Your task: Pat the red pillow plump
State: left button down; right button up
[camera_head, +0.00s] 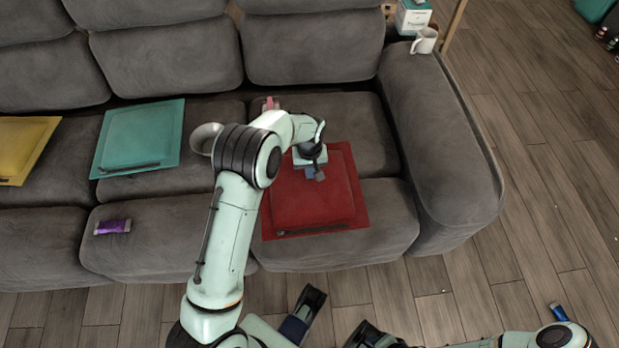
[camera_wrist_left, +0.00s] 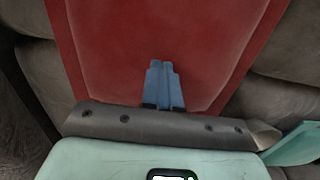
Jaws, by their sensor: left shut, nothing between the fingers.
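The red pillow (camera_head: 338,196) lies flat on the right seat of the grey sofa, with a wide border and a dark strip along its front edge. My left gripper (camera_head: 319,175) is over the upper middle of the pillow. Its arm covers the pillow's left part. In the left wrist view its two blue fingers (camera_wrist_left: 163,82) are together with nothing between them, in front of the red pillow (camera_wrist_left: 160,35). I cannot tell whether the tips touch the cloth. Parts of my right arm show at the bottom edge; its fingers are not clear.
A teal pillow (camera_head: 140,134) and a yellow pillow (camera_head: 18,148) lie to the left on the sofa. A purple packet (camera_head: 112,227) lies on the front seat. A white bowl-like object (camera_head: 203,139) and a pink item (camera_head: 270,104) sit near my arm. A mug (camera_head: 424,42) stands on the armrest.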

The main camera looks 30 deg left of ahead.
pick_arm(q)
jog(key=shift+f, duration=0.1)
dwell(0.3)
jog(key=shift+f+b, duration=0.85)
jog(key=shift+f, duration=0.5)
jog(key=shift+w+d+r+p, duration=0.55)
jog(key=shift+w+d+r, duration=0.7)
jog(key=shift+d, duration=0.1)
jog(key=shift+f, duration=0.15)
jog(key=shift+f+b, duration=0.7)
jog(key=shift+f, duration=0.45)
jog(key=shift+r, duration=0.15)
